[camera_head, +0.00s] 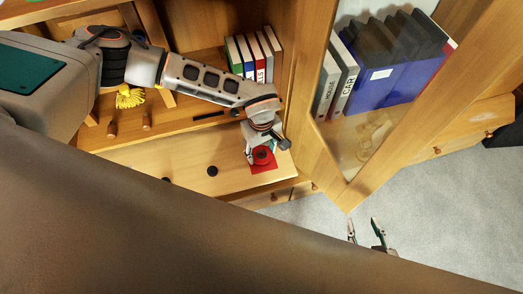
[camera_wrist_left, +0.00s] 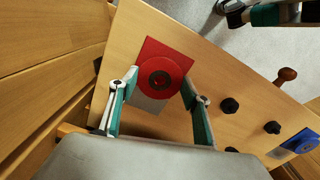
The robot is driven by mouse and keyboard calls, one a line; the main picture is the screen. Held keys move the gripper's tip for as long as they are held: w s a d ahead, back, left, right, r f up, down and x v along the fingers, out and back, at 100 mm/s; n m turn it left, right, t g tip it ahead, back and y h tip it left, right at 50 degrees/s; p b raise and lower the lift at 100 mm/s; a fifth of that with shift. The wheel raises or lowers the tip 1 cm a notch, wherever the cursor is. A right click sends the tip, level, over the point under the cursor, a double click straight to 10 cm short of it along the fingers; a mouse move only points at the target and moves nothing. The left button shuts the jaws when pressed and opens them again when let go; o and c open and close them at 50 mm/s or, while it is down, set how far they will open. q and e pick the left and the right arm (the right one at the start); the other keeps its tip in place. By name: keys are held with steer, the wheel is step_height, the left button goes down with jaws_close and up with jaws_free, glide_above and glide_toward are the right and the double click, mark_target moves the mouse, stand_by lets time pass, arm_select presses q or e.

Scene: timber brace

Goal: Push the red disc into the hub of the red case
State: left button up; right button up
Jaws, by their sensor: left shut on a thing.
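The red case (camera_head: 266,167) is a flat red square on the light wooden surface; it also shows in the left wrist view (camera_wrist_left: 150,48), with a pale grey part near the gripper. The round red disc (camera_wrist_left: 160,77) with a dark centre lies over the case; it also shows in the head view (camera_head: 262,155). My left gripper (camera_wrist_left: 158,82) is shut on the disc, one finger at each side. Whether the disc is seated in the hub cannot be told, as it covers the hub. My right gripper (camera_head: 366,234) is open and empty over the grey floor.
Black knobs (camera_head: 212,171) stand on the wooden surface beside the case. A blue case (camera_wrist_left: 302,140) lies at right in the left wrist view. Binders (camera_head: 254,55) stand on the shelf behind. A glass-paned wooden door (camera_head: 384,115) stands open at right.

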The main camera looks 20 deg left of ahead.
stand_by(0.7)
arm_select(q)
steer(key=shift+f, duration=0.7)
stand_by(0.8)
steer(key=shift+p, duration=0.3)
stand_by(0.8)
steer(key=shift+f, duration=0.2)
stand_by(0.3)
